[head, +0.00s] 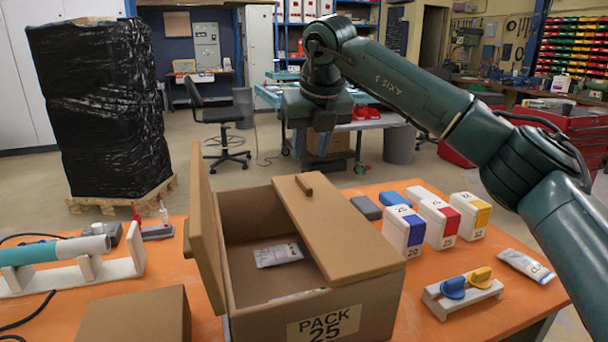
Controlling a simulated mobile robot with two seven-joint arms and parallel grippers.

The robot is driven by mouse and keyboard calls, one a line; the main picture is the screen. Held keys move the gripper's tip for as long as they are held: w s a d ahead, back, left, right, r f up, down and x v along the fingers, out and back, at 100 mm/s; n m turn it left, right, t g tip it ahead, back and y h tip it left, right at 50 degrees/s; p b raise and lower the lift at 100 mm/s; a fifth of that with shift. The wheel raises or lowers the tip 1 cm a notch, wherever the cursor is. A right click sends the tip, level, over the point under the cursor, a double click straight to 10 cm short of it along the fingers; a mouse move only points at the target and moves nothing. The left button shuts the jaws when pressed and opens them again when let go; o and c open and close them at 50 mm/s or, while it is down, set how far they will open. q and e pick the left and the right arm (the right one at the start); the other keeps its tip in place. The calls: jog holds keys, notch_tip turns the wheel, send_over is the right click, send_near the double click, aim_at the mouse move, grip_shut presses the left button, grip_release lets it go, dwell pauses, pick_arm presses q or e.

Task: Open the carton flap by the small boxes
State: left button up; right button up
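An open-topped brown carton (258,322) labelled "PACK 25" stands on the orange table. Its left flap (205,235) stands up, close to vertical. Its right flap (345,233), on the side of the small boxes, lies over the right part of the opening and has a small brown handle (304,184) near its far end. The small boxes are white with a blue (404,230), a red (439,222) and a yellow (471,215) band. My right gripper (322,118) hangs above and beyond the carton, apart from the flap; its fingers are not clear. My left gripper is out of view.
A silver packet (278,255) lies inside the carton. A rack with blue and yellow knobs (463,294) and a white pouch (526,266) are on the right. A teal cylinder on a white stand (75,272) and another brown box (140,318) are on the left.

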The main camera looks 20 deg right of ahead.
aim_at(304, 181)
jog(key=x, duration=0.8)
grip_shut()
dwell(0.5)
